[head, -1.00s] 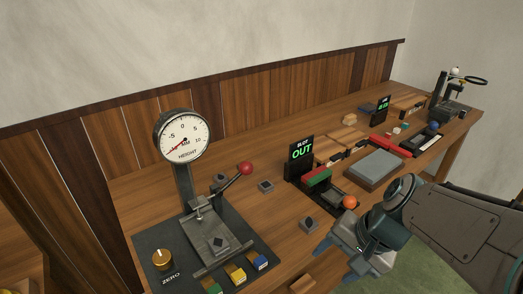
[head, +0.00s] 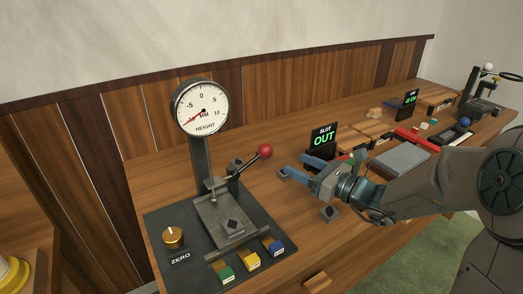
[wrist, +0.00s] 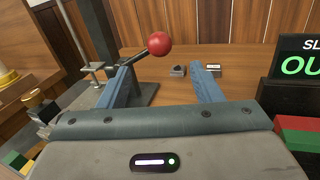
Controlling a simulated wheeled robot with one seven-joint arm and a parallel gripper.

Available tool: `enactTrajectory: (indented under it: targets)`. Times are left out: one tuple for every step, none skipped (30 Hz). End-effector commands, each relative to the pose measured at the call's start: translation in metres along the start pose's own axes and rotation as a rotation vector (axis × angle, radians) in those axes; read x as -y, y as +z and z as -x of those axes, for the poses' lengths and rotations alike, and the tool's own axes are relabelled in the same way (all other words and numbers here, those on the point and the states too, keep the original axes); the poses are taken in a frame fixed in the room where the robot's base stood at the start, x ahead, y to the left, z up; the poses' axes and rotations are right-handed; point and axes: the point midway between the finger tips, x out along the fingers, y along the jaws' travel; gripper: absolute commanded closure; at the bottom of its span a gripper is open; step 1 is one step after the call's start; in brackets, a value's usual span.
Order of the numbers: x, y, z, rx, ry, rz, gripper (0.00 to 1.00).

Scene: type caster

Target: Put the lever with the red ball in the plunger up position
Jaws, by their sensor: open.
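The lever's red ball (head: 265,150) is at the upper right end of a dark lever arm (head: 244,164) that slants up from the height gauge's stand. The plunger (head: 212,187) hangs over a small plate with a dark diamond-marked piece (head: 231,227); whether it touches is too small to tell. My gripper (head: 295,167) is open and empty, to the right of the ball and a little lower in the head view. In the wrist view the red ball (wrist: 159,43) appears beyond and between the spread blue fingers (wrist: 162,82), apart from both.
The round dial (head: 201,108) stands on a post behind the plunger. A gold zero knob (head: 173,237) and green, yellow and blue blocks (head: 250,261) are at the front. The slot display (head: 322,138) reads OUT, close behind my gripper. Bare wood lies behind the lever.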

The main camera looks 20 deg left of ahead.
Motion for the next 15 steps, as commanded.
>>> enactTrajectory:
  targets:
    - [0.0, 0.0, -0.005, 0.001, 0.001, -0.002, 0.41]
    - [0.0, 0.0, -0.009, 0.001, 0.001, -0.002, 0.41]
    - [-0.001, 0.0, -0.015, 0.001, 0.003, -0.001, 0.41]
    - [-0.001, 0.001, -0.021, 0.001, 0.004, -0.001, 0.41]
    - [-0.002, 0.001, -0.026, 0.001, 0.004, -0.001, 0.41]
    - [-0.001, 0.001, -0.035, 0.001, 0.005, 0.0, 0.41]
    - [-0.002, 0.0, -0.041, 0.0, 0.005, 0.0, 0.41]
    - [-0.001, 0.0, -0.048, 0.0, 0.004, 0.0, 0.41]
    - [-0.002, 0.0, -0.057, 0.0, 0.006, 0.0, 0.41]
    - [-0.002, 0.0, -0.064, 0.0, 0.005, 0.0, 0.41]
    - [-0.001, 0.001, -0.07, 0.0, 0.005, 0.0, 0.41]
    - [-0.002, 0.0, -0.079, -0.001, 0.006, 0.0, 0.41]
    - [-0.002, 0.0, -0.085, -0.001, 0.005, 0.0, 0.41]
    - [-0.001, 0.0, -0.091, 0.0, 0.004, 0.0, 0.41]
    - [-0.002, 0.001, -0.098, -0.001, 0.005, 0.001, 0.41]
